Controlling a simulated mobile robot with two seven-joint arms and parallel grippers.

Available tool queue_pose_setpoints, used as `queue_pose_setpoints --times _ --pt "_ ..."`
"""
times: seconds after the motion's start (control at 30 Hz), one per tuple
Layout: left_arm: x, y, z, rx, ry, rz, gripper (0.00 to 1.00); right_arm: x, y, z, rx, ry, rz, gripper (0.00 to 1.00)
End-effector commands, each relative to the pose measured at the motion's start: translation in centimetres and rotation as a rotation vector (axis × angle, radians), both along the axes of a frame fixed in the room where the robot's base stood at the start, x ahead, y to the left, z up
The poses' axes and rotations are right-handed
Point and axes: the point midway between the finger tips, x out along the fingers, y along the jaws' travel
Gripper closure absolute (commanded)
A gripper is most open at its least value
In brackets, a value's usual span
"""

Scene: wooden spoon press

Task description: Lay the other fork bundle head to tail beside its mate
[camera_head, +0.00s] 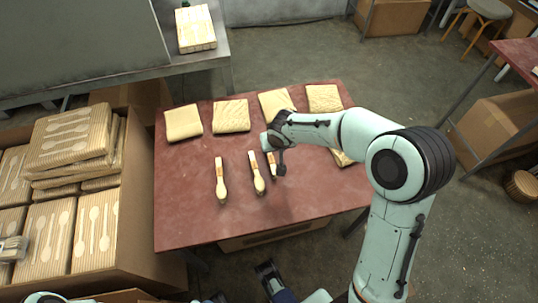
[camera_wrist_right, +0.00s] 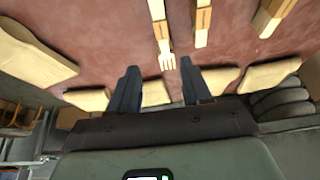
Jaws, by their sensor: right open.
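In the right wrist view a pale wooden fork bundle (camera_wrist_right: 162,30) lies on the red table, its tines pointing toward my right gripper (camera_wrist_right: 159,70). The gripper is open; the tine end lies between the fingertip lines in the picture, with no contact visible. In the head view my right gripper (camera_head: 274,157) is over the table and hides most of this bundle, leaving part with an orange band (camera_head: 271,158). Two banded bundles lie to its left, a middle one (camera_head: 257,176) and a left one (camera_head: 221,182), their rounded heads toward the front.
Several cream packets line the table's back edge, including a left one (camera_head: 184,123). Another packet (camera_head: 342,158) is partly behind my right arm. A carton with spoon-printed packs (camera_head: 70,138) stands at left. The red table's front (camera_head: 215,223) is clear.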

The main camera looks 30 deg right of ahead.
Motion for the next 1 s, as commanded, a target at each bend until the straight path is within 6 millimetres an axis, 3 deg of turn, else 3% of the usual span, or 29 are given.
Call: queue_pose_setpoints --times 0.1,0.23,0.47,0.8,1.0 --pt "0.8 0.4 -0.8 0.010 -0.020 0.009 0.57 0.8 -0.4 -2.7 0.000 0.007 -0.002 0.52" --pt "1.5 0.7 -1.3 0.019 -0.039 0.016 0.57 1.7 -0.6 -4.7 -0.001 0.007 -0.001 0.52" --pt "2.0 1.0 -1.7 0.026 -0.054 0.023 0.57 2.3 -0.8 -6.2 0.000 0.004 -0.002 0.52" --pt "3.8 1.9 -3.0 0.049 -0.101 0.042 0.57 3.8 -0.7 -10.6 -0.001 0.006 -0.002 0.52" --pt "4.0 2.0 -3.0 0.051 -0.106 0.044 0.57 4.0 -0.8 -10.8 0.000 0.003 -0.002 0.52"
